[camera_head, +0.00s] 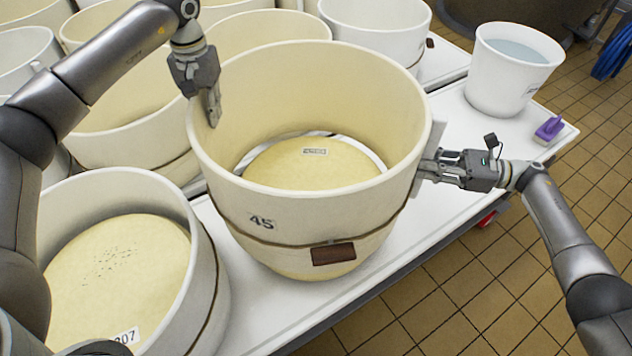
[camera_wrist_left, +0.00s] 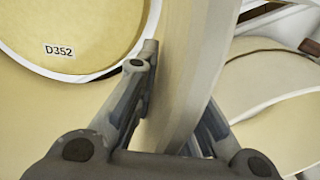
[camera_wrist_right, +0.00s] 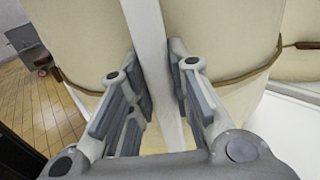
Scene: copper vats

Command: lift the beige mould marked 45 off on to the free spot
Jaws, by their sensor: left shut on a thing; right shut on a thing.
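The beige mould marked 45 (camera_head: 262,222) is a wide tub with a dark cord and a brown tag, near the middle of the head view. A pale yellow round with a label (camera_head: 315,165) shows inside it; in the left wrist view the label reads D352 (camera_wrist_left: 59,50). My left gripper (camera_head: 212,108) is shut on the mould's left wall at the rim. My right gripper (camera_head: 430,166) is shut on a pale upright strip on the mould's right side, also seen in the right wrist view (camera_wrist_right: 160,80). I cannot tell whether the mould's underside touches the table.
A mould ending in 07 (camera_head: 205,290) with a yellow round stands at front left. Several more moulds (camera_head: 120,120) crowd behind and left. A white bucket of liquid (camera_head: 512,70) and a purple brush (camera_head: 548,130) are at back right. The white table (camera_head: 440,205) has bare surface right of the mould.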

